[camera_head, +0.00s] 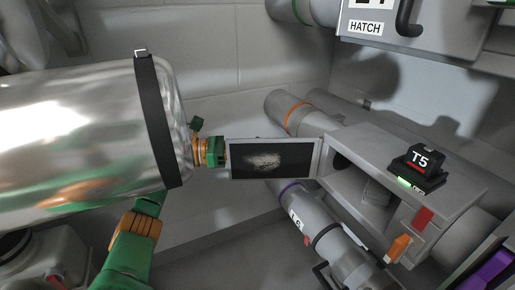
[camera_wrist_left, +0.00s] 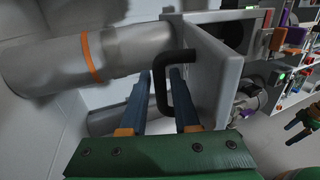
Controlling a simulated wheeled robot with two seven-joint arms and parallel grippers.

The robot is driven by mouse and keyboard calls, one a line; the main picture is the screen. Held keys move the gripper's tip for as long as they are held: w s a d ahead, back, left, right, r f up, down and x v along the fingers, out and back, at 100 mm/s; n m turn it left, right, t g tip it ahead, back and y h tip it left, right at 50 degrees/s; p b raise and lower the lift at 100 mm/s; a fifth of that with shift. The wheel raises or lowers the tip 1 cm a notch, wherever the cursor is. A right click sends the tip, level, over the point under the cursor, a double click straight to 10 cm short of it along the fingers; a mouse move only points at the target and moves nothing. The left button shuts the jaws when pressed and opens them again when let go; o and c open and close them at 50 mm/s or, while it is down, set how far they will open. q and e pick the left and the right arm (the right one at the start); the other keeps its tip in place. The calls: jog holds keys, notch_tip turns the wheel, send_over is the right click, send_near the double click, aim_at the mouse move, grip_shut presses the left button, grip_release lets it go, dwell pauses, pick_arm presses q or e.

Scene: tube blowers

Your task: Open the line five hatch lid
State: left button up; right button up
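The line five box (camera_head: 357,148), with a black T5 sign (camera_head: 420,158) on top, stands at right in the head view. Its hatch lid (camera_head: 308,175) stands swung out to the left, its dark inner face towards the head camera, and the opening shows beside it. In the wrist view the lid (camera_wrist_left: 222,75) carries a black bent handle (camera_wrist_left: 160,85) on its outer face. My left gripper (camera_wrist_left: 160,105) is open, its blue fingers apart on either side of the handle. In the head view its fingers are hidden behind the lid. My right gripper (camera_wrist_left: 296,131) looks open and empty.
A tube with an orange band (camera_head: 290,110) lies behind the lid. A tube with a purple band (camera_head: 310,215) runs below the box. Another hatch box (camera_head: 375,22) hangs above. A wall (camera_head: 225,60) stands behind the lid.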

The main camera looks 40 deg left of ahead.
pick_arm(q)
jog(key=v, duration=0.7)
jog(key=shift+a, duration=0.1)
pick_arm(e)
jog(key=shift+s+f, duration=0.2)
jog(key=shift+f, duration=0.3)
